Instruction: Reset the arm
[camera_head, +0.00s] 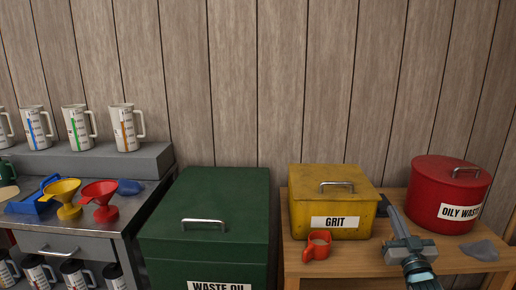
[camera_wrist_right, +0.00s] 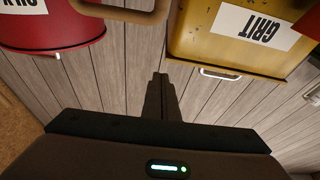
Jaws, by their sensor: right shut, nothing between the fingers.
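My right gripper (camera_head: 386,201) is over the wooden table, between the yellow GRIT box and the red OILY WASTE bin, its fingers pointing toward the wall. In the right wrist view its two fingers (camera_wrist_right: 160,84) lie together, shut with nothing between them. The yellow GRIT box (camera_head: 310,209) is left of the fingers with its lid on; it also shows upside down in the wrist view (camera_wrist_right: 205,45). The red OILY WASTE bin (camera_head: 430,185) is right of the fingers, lid on. My left gripper is not in view.
An orange-red scoop (camera_head: 317,246) sits in front of the GRIT box. A grey cloth (camera_head: 480,250) lies at the table's right. A green WASTE OIL bin (camera_head: 210,225) stands left of the table (camera_head: 345,262). Farther left are funnels and measuring jugs on a grey bench (camera_head: 135,194).

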